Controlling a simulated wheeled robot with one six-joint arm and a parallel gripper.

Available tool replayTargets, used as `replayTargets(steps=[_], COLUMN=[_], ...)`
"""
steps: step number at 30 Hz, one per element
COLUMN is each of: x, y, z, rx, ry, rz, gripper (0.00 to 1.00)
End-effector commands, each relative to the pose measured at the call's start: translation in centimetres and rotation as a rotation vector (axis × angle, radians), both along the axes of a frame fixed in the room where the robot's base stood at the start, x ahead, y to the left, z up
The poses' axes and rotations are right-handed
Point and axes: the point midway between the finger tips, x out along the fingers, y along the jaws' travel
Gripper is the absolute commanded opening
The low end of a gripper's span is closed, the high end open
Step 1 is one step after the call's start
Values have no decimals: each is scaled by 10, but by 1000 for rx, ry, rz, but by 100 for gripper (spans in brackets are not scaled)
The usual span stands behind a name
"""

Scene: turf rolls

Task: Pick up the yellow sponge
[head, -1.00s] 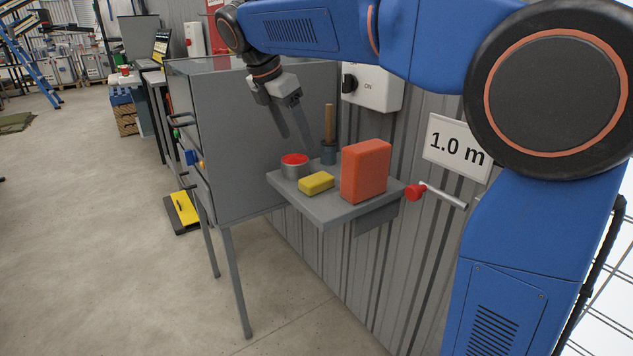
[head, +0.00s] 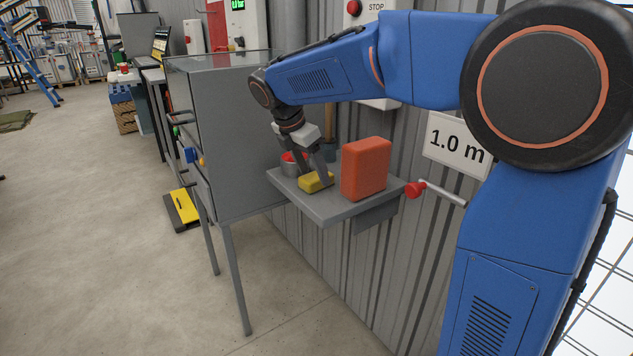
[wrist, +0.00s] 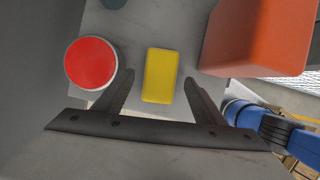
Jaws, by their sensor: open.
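The yellow sponge (head: 314,182) lies flat on a small grey wall shelf (head: 335,211). My gripper (head: 311,178) is open and low over the shelf, with its fingers around the sponge in the head view. In the wrist view, the sponge (wrist: 160,75) lies ahead of and between the two open fingers (wrist: 159,92), with a gap on each side. I cannot tell exactly how high the fingertips are above the shelf. The fingers hide part of the sponge in the head view.
A red-topped can (wrist: 91,63) stands left of the sponge, close to the left finger. A large orange block (head: 366,168) stands to the right. A dark cup (head: 329,153) stands behind, partly hidden. A grey cabinet (head: 228,140) borders the shelf on the left.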

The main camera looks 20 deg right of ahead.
Motion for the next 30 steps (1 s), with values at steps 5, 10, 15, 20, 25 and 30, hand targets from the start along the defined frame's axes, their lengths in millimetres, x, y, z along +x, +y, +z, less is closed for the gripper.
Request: replayTargets(steps=[5, 10, 15, 20, 25, 30], x=[3, 3, 3, 3, 3, 4], y=[-7, -8, -8, -7, -7, -7], z=[-17, -20, -20, -20, -20, -14], rx=[-1, 0, 0, 0, 0, 1], ry=[1, 0, 0, 0, 0, -1], rz=[-2, -1, 0, 0, 0, -1], gripper=[64, 64, 52, 20, 20, 20])
